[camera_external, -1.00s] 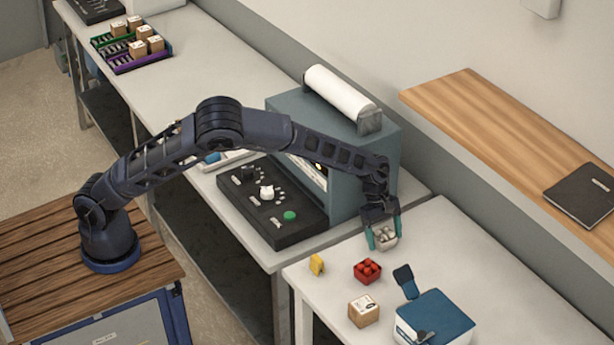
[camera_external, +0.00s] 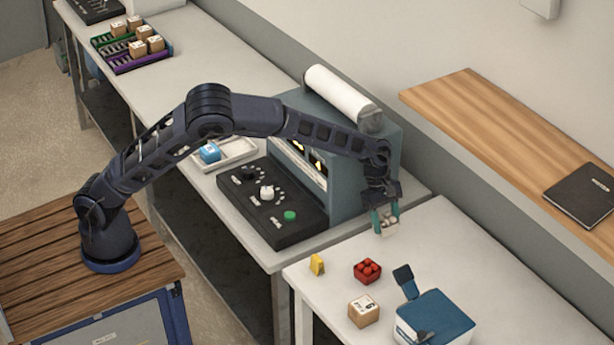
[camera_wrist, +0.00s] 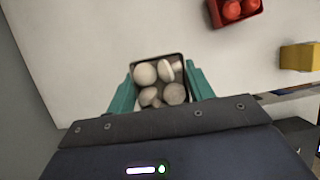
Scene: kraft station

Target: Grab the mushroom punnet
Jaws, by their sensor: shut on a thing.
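The mushroom punnet (camera_wrist: 160,82) is a small dark-rimmed tray with several pale mushrooms. In the wrist view it sits between the two teal fingers of my gripper (camera_wrist: 160,90), which are shut on its left and right sides. The punnet seems held above the table; the exact gap is hard to tell.
On the white table (camera_external: 470,255) are a red punnet (camera_external: 367,271), a yellow item (camera_external: 317,264), a cardboard box (camera_external: 364,311) and a blue-topped box (camera_external: 436,318). The grey-teal machine (camera_external: 350,180) stands close left of my gripper. The table's right part is clear.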

